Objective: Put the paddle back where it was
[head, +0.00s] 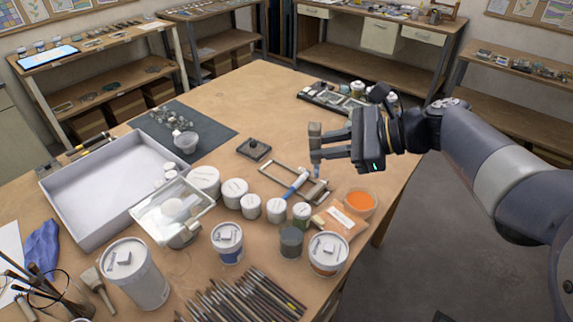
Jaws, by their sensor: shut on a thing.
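My gripper (322,146) is above the right part of the wooden table, its fingers pointing left. It is shut on a small upright thing, taken to be the paddle (315,130), with a brownish-grey flat upper end. Its lower part shows under the fingers with a bluish tip, and the fingers hide its middle. The lower end is over or near a metal frame-like tool (272,171) with a blue-and-white part; I cannot tell whether they touch.
Several white lidded jars (233,192) stand left of the frame tool. Large tins (328,254), a grey cup (291,241) and a row of brushes or pencils (250,296) fill the front. A white tray (75,222) is at left. The table's back middle is clear.

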